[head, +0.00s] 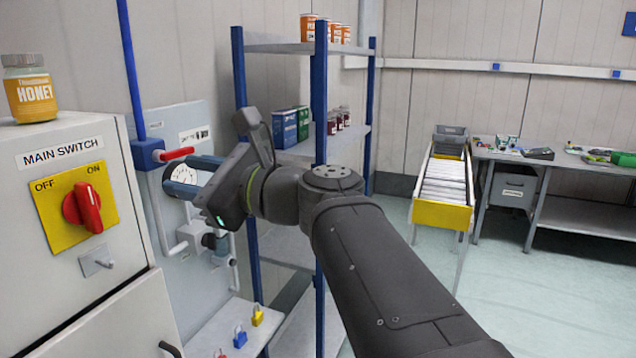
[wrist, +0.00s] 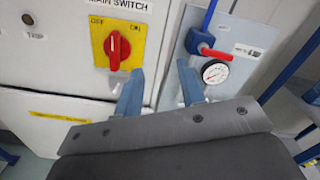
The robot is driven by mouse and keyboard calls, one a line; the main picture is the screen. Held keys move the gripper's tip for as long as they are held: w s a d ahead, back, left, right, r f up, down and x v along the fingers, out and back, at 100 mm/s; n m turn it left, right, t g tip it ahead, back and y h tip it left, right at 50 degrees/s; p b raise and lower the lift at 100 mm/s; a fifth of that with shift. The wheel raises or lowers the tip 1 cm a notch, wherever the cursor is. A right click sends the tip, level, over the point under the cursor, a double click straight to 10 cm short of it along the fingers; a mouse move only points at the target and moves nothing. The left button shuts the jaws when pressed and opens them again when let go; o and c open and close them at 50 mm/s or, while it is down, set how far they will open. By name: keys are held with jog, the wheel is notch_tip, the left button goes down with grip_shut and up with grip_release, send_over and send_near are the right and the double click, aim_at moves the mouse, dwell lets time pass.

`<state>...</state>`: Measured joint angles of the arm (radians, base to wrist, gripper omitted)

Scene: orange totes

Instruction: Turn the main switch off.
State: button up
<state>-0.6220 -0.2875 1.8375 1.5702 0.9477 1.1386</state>
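The main switch (head: 85,208) is a red rotary knob on a yellow plate (head: 50,222) marked OFF at the left and ON at the right. It also shows in the wrist view (wrist: 116,47), its handle roughly upright; I cannot tell surely which label it points at. My gripper (head: 179,174) is to the right of the switch, apart from it. In the wrist view my gripper's (wrist: 158,80) two blue fingers are spread with nothing between them. The left finger shows just below and right of the yellow plate, the right one near the gauge.
A honey jar (head: 29,88) stands on the switch cabinet (head: 35,290). Beside it a grey panel carries a red-handled valve (head: 176,154) and a pressure gauge (wrist: 215,72), close to my fingers. A blue-post shelf (head: 321,90) stands behind my arm. Open floor lies to the right.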

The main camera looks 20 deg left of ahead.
aim_at(93, 205)
jog(key=s+d+f+m, duration=0.3)
jog(key=s+d+m, duration=0.2)
jog(key=s+d, duration=0.25)
jog(key=shift+s+a+f, duration=0.1)
jog(key=shift+s+a, duration=0.05)
jog(key=shift+a, duration=4.35)
jog(key=shift+s+a, duration=0.15)
jog(key=shift+a, duration=4.3)
grip_shut()
